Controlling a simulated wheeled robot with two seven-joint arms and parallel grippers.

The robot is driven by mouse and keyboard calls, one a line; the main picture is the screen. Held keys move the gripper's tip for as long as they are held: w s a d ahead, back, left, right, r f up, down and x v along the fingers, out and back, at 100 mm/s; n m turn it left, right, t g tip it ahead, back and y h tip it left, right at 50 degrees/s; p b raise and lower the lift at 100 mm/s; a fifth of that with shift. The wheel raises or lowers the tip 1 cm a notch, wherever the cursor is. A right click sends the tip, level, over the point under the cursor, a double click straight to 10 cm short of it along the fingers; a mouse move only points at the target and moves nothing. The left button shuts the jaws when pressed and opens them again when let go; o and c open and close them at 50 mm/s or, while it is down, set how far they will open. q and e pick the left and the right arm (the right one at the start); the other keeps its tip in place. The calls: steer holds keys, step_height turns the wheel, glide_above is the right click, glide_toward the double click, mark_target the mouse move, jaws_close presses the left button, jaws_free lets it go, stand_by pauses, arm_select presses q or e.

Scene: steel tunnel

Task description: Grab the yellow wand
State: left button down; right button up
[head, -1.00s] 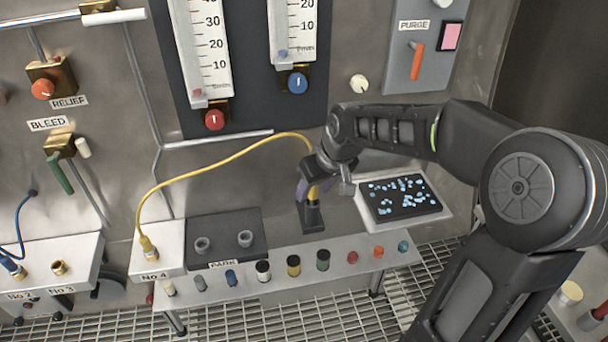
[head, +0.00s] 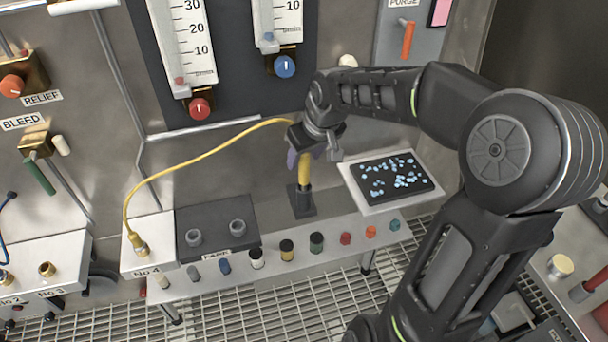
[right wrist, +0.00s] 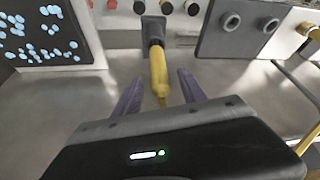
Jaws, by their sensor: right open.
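The yellow wand (head: 304,171) stands upright in a dark holder (head: 302,202) on the steel shelf. A yellow hose runs from its top to the fitting on the No 4 block (head: 148,258). My right gripper (head: 304,158) is above and around the wand's upper part, with its fingers pointing down. In the right wrist view the wand (right wrist: 158,70) lies between the two purple fingers (right wrist: 158,90), with a gap on each side. The right gripper is open. My left gripper is not in view.
A tablet (head: 395,180) with blue spots sits right of the holder. A dark PARK block (head: 215,222) with two sockets is to the left. Several coloured caps line the shelf front (head: 270,270). Gauges and valves cover the wall behind.

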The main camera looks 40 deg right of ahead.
mark_target(304, 181)
steer(key=p+x, duration=0.1)
steer(key=x, duration=0.4)
steer(key=shift+f, duration=0.2)
steer(key=shift+s, duration=0.1)
steer(key=shift+c, duration=0.2)
stand_by(0.3)
jaws_close()
stand_by(0.4)
